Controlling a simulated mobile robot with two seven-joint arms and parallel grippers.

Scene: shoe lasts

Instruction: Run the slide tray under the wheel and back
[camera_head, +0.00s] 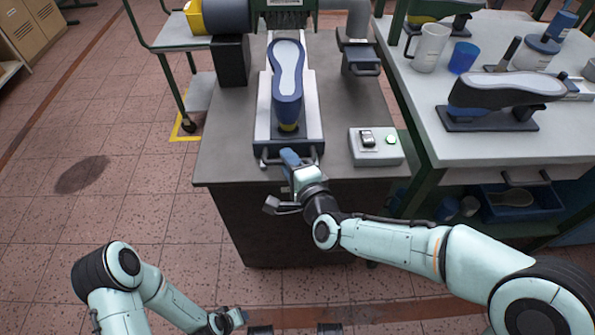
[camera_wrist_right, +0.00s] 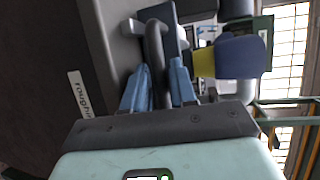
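The slide tray (camera_head: 262,125) lies on its rails on the dark bench top, at the near end. A blue shoe last with a pale sole (camera_head: 287,75) stands sole-up on it; its blue and yellow end shows in the wrist view (camera_wrist_right: 240,55). The tray's front handle bar (camera_wrist_right: 155,55) runs between the blue fingers of my right gripper (camera_wrist_right: 160,85), which look closed on it. In the head view my right gripper (camera_head: 291,160) is at the tray's front. My left gripper (camera_head: 232,318) is low near the bottom edge, its fingers unclear.
A control box (camera_head: 375,148) with a switch and green button sits right of the tray. The right-hand table (camera_head: 480,145) holds another last, a mug and a blue cup. The floor at left is open.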

